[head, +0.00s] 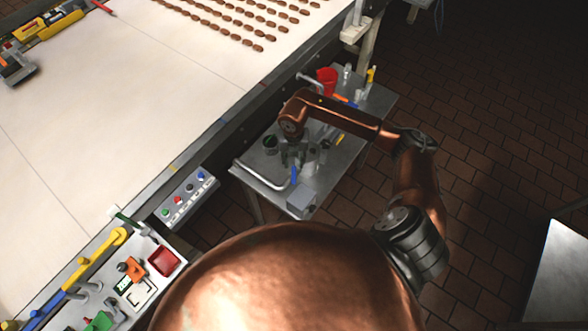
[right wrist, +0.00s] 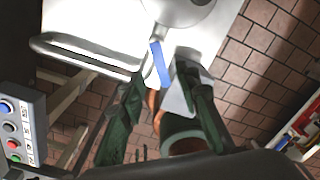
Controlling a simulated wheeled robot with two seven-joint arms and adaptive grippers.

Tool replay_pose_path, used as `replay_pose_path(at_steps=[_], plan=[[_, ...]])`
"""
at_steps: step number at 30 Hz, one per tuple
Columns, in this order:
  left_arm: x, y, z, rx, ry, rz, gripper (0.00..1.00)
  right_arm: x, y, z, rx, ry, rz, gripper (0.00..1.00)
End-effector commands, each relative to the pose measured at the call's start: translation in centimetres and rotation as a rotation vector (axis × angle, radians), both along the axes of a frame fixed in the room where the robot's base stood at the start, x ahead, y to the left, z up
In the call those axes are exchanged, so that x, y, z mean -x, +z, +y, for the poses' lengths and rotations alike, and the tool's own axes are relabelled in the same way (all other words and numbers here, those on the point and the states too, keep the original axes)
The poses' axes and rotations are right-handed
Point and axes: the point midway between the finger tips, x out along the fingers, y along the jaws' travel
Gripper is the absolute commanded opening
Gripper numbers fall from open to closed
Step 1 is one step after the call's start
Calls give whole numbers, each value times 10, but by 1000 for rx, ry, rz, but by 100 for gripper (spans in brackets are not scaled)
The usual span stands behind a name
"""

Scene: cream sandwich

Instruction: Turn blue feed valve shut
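A blue valve handle (head: 294,174) shows below my right gripper in the head view, over a small metal table (head: 345,165). In the right wrist view the blue handle (right wrist: 159,64) stands beside a pale round metal part and appears between or just beyond my fingertips. My right gripper (head: 303,158) reaches down over the table from above. In the right wrist view its two dark green fingers (right wrist: 158,88) are spread apart; I see no clear contact with the handle. The valve body is partly hidden by the fingers. My left gripper is out of view.
A bent grey pipe (head: 262,178) runs along the table's near left edge. A red cup (head: 327,80) and small bottles stand at its back. A button box (head: 187,199) is fixed to the long pale conveyor (head: 120,120) at left.

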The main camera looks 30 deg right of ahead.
Motion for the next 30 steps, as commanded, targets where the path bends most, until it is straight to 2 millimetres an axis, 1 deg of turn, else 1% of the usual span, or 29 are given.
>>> replay_pose_path(at_steps=[1,6,12,16,23,30], plan=[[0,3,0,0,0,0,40,2,-8,1,-2,1,6,30],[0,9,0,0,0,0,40,2,-35,1,-4,1,5,30],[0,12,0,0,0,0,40,1,-56,2,-5,2,3,30],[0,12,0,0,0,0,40,1,-61,1,-5,3,2,30],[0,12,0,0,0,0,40,1,-62,1,-5,3,0,30],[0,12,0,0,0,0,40,1,-62,2,-5,4,0,13]])
